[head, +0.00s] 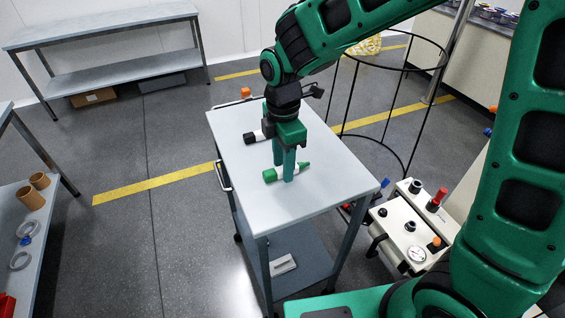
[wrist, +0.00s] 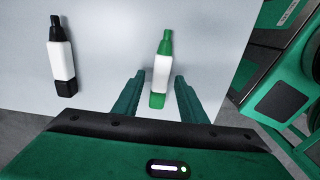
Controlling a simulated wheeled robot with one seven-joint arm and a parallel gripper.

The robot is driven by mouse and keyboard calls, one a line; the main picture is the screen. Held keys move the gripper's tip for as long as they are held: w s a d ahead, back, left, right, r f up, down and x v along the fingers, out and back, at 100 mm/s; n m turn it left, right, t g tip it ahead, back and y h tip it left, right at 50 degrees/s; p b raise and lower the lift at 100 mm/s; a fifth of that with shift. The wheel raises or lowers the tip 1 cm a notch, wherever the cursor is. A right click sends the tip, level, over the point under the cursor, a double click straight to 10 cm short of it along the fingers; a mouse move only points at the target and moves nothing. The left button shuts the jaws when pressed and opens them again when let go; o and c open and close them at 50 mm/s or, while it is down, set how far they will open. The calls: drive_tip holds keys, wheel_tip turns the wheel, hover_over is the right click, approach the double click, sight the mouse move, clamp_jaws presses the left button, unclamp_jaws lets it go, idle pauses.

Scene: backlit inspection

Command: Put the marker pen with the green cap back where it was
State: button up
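The marker pen with the green cap (head: 295,171) has a white body and green ends. It appears to lie on the grey top of the cart (head: 325,188). In the wrist view, the green marker (wrist: 161,72) points away from me between the fingers. My gripper (head: 284,173) points down over it with one finger on each side. In the wrist view, my gripper (wrist: 158,76) is open, with gaps between the fingers and the pen. The underside of the pen is hidden.
A second marker, white with black ends (head: 250,138), lies farther back on the cart; it is at the left in the wrist view (wrist: 61,60). A black wire hoop frame (head: 372,108) stands right of the cart. The cart top's front is clear.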

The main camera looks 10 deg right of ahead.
wheel_tip(320, 180, up, 10)
drive_tip(key=d, duration=0.1)
drive_tip(key=shift+r, duration=0.1)
drive_tip(key=s+d+m, duration=0.3)
drive_tip(key=d+m, duration=0.3)
drive_tip(key=d, duration=0.4)
drive_tip(key=s+d+m, duration=0.2)
drive_tip(key=d+m, duration=0.4)
drive_tip(key=d, duration=0.4)
drive_tip(key=s+d+f+m, duration=0.3)
drive_tip(key=s+d+m, duration=0.9)
drive_tip(key=s+m, duration=0.3)
drive_tip(key=shift+s+d+m, duration=0.3)
drive_tip(key=shift+s, duration=0.45)
